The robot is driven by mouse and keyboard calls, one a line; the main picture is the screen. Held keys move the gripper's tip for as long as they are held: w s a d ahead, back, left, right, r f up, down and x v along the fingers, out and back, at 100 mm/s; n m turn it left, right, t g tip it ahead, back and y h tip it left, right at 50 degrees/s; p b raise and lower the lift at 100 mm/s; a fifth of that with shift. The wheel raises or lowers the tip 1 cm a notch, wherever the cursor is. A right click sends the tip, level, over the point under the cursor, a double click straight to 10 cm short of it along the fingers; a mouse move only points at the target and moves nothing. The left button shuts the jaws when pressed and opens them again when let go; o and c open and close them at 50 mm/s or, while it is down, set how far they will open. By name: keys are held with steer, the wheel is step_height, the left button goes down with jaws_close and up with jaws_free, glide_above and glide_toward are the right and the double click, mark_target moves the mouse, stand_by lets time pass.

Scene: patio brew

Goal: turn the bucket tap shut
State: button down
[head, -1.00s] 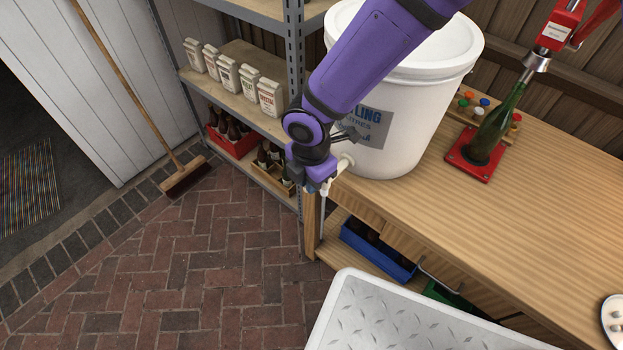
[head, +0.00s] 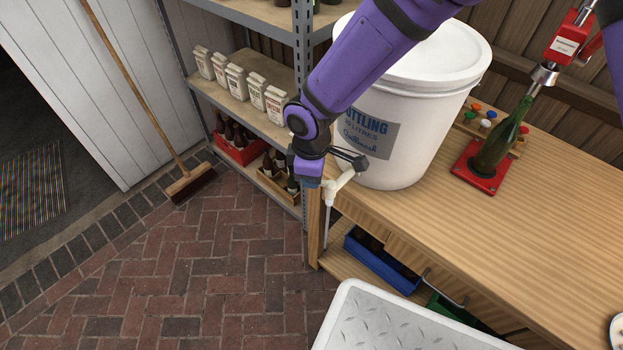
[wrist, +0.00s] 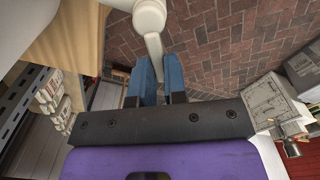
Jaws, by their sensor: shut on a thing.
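The white bucket (head: 420,120) with its lid stands at the bench's left end. Its pale tap (head: 341,184) sticks out low on the side facing me, over the bench edge, with a thin tube hanging down from it. My gripper (head: 335,172) is at the tap, and my arm covers part of the bucket. In the wrist view the tap body (wrist: 149,16) is at the top, and its lever (wrist: 154,52) runs down between the two blue fingers. My gripper (wrist: 160,66) is shut on this lever. The head view partly hides the grip.
A red bottle capper (head: 475,176) with a green bottle stands on the wooden bench (head: 540,220). A blue crate (head: 380,262) is below. Metal shelves (head: 303,90) stand close behind my arm at the left. The brick floor (head: 220,260) in front is clear.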

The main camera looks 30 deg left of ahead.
steer(key=shift+w+m, duration=0.45)
steer(key=shift+m, duration=0.7)
steer(key=shift+w+m, duration=0.4)
steer(key=shift+m, duration=0.7)
steer(key=shift+w+m, duration=0.45)
steer(key=shift+m, duration=0.7)
steer(key=c, duration=1.2)
jaws_free()
steer(key=shift+o, duration=0.2)
step_height(320, 180, up, 11)
steer(key=shift+f, duration=0.1)
